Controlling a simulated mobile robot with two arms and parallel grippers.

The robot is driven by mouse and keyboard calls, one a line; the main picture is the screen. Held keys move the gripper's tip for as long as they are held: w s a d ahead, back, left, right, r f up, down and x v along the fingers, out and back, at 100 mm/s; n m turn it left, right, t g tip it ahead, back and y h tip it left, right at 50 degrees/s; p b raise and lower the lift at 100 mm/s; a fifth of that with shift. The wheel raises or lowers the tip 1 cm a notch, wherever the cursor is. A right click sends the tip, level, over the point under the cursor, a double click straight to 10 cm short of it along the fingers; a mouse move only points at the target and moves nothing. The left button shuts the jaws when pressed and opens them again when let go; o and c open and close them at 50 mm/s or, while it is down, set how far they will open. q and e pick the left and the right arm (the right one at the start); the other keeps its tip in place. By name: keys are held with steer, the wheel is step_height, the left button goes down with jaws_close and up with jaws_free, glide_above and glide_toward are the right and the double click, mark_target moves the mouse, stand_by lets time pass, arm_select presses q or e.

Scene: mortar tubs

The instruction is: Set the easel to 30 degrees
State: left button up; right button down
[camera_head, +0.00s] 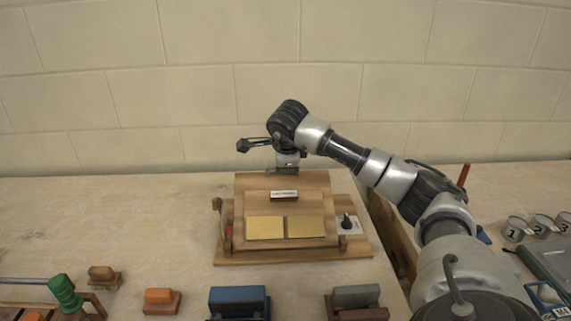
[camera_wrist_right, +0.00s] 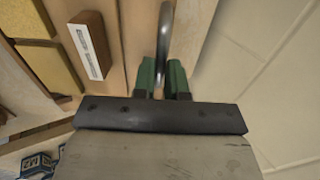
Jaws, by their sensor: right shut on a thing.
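The wooden easel (camera_head: 310,206) stands on a wooden base (camera_head: 290,256) in the middle of the table near the wall. Its board leans back and carries two yellow pads (camera_head: 265,228) and a small block with a white label (camera_head: 284,195). A red mark (camera_head: 229,232) shows at its left side; no angle is readable. My right gripper (camera_head: 287,168) is at the board's top edge. In the right wrist view its green fingers (camera_wrist_right: 163,78) are shut on a dark metal handle (camera_wrist_right: 166,35) at the board. My left gripper is not in view.
A white plate with a black knob (camera_head: 347,222) sits right of the board. Coloured blocks, including a blue one (camera_head: 238,302), line the front. Numbered cans (camera_head: 517,229) stand at the right, past a gap in the table.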

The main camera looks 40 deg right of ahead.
steer(key=shift+s+a+f, duration=0.15)
steer(key=shift+a+f, duration=0.15)
steer(key=shift+f, duration=0.2)
steer(key=c, duration=1.4)
jaws_free()
steer(key=shift+c, duration=0.2)
steer(key=shift+o, duration=1.4)
steer(key=shift+s+r, duration=0.15)
steer(key=shift+r, duration=0.1)
steer(key=shift+r, duration=0.3)
steer(key=v, duration=1)
steer(key=shift+r, duration=0.1)
